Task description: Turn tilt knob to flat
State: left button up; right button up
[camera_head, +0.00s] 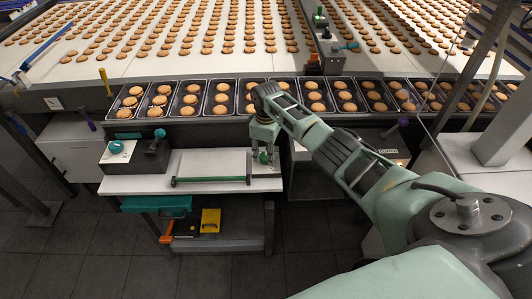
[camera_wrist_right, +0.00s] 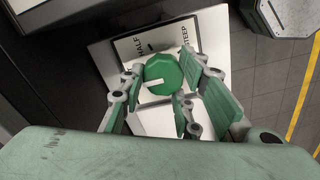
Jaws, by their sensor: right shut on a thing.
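The green tilt knob (camera_wrist_right: 163,74) sits on a white plate in the right wrist view. The plate (camera_wrist_right: 128,48) reads HALF at upper left and STEEP at upper right; no FLAT label is visible. My right gripper (camera_wrist_right: 163,92) has its fingers on both sides of the knob and is shut on it. In the head view my right gripper (camera_head: 264,152) points down at the right end of the white shelf, and the knob is mostly hidden between its fingers. My left gripper is not in view.
A white shelf (camera_head: 215,163) with a green bar handle (camera_head: 210,180) is left of the gripper. A control box with a teal knob (camera_head: 117,147) stands farther left. Biscuit trays (camera_head: 190,99) line the conveyor edge behind. A purple-tipped lever (camera_head: 403,122) is to the right.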

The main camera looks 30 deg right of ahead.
aim_at(267, 154)
jog(key=shift+w+d+r, duration=0.15)
jog(key=shift+d, duration=0.15)
jog(key=o, duration=0.9)
jog(key=shift+o, duration=0.6)
jog(key=shift+a+r, duration=0.1)
jog(key=shift+r, duration=0.05)
notch_tip(267, 154, up, 12)
jog(key=shift+f, duration=0.25)
